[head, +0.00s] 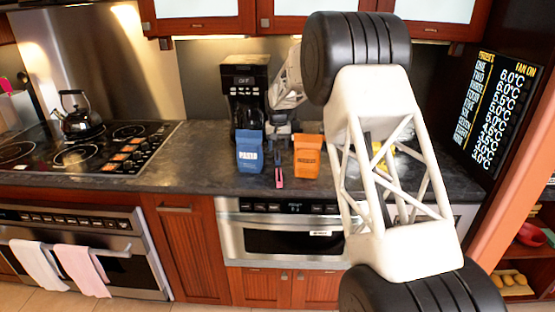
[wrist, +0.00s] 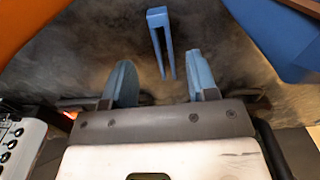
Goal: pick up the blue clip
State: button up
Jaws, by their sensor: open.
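The blue clip (wrist: 158,30) lies on the dark countertop in the wrist view, its closed end away from my gripper and its two prongs pointing toward it. My gripper (wrist: 160,62) is open, with blue fingers apart. The prong tips reach toward the gap between the fingers, which do not touch the clip. In the head view my gripper (head: 277,143) is low over the counter, in front of the coffee maker; the blue clip (head: 277,158) looks small there, between two bags. A pink clip-like thing (head: 279,179) lies just in front of it.
A blue bag (head: 249,152) and an orange bag (head: 307,157) stand close on either side. The coffee maker (head: 247,95) is behind. The microwave drawer (head: 290,241) is below the counter edge. The stove with a kettle (head: 78,114) is at left.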

jog(key=shift+s+a+f, duration=0.1)
jog(key=shift+f, duration=1.2)
jog(key=shift+s+f, duration=0.1)
jog(key=shift+f, duration=1.2)
grip_shut()
